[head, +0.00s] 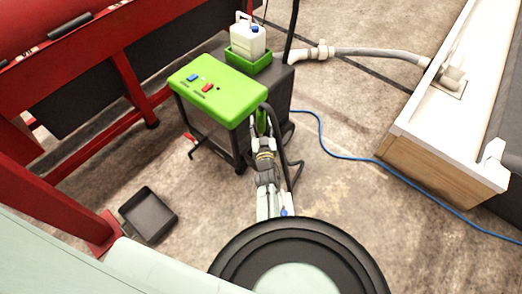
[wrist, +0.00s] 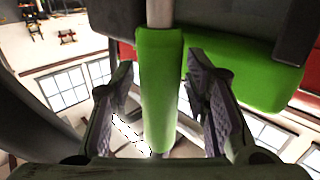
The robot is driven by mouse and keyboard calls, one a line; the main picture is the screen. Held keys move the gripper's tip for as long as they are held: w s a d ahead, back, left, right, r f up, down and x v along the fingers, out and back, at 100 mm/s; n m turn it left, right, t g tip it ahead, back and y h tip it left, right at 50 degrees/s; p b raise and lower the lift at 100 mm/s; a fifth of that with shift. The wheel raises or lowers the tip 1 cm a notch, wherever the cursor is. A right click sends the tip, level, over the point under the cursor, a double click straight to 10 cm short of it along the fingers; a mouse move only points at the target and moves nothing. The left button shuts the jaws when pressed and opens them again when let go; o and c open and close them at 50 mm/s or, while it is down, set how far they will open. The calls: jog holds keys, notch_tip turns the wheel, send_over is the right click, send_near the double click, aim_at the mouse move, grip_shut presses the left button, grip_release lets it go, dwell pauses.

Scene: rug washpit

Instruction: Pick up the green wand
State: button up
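The green wand (wrist: 158,95) stands roughly upright in the wrist view, a green sleeve with a bare metal tube above it. My gripper (wrist: 160,75) is open, with one ridged finger pad on each side of the sleeve. Narrow gaps show between the pads and the wand. In the head view a small green piece of the wand (head: 261,122) shows at the front right corner of the green-topped machine. My gripper (head: 262,140) is right there, and it and the machine hide most of the wand.
The machine's green top (head: 218,94) is close to my gripper. A white jug (head: 247,38) stands in a green tray behind it. A black tray (head: 148,214) lies on the floor at left, near a red frame (head: 125,85). A blue cable (head: 335,153) crosses the floor at right.

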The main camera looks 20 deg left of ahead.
grip_shut()
dwell(0.3)
jog(key=shift+r, duration=0.1)
